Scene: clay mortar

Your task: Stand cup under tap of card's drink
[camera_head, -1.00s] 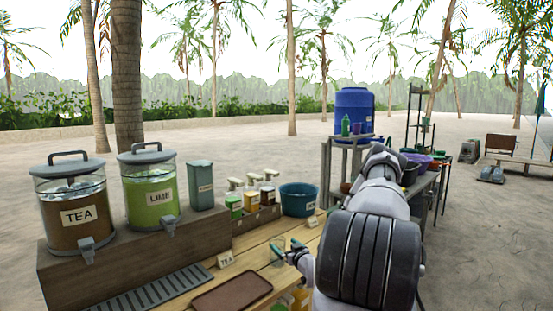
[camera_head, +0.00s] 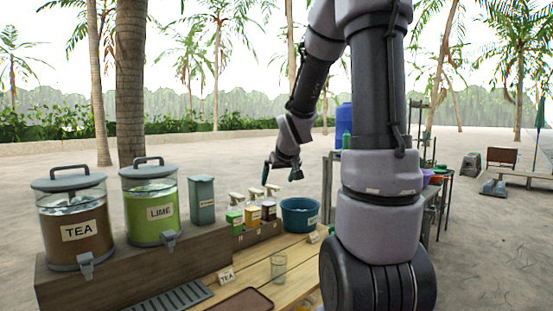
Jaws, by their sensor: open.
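A clear cup (camera_head: 278,268) stands upright on the wooden counter, right of a small card (camera_head: 226,275) that reads TEA. The tea dispenser (camera_head: 76,226) with brown drink stands at the left on a raised wooden block, its grey tap (camera_head: 86,264) at the lower front. The lime dispenser (camera_head: 150,208) with green drink stands to its right, with its own tap (camera_head: 169,239). My gripper (camera_head: 284,171) is raised above the counter, apart from the cup, and is open and empty; its fingers show only small and dark.
A slotted drip tray (camera_head: 170,303) lies below the dispensers, with a brown tray (camera_head: 240,303) beside it. Pump bottles (camera_head: 253,214), a grey-green canister (camera_head: 201,200) and a blue tub (camera_head: 300,213) line the back. Bare counter surrounds the cup.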

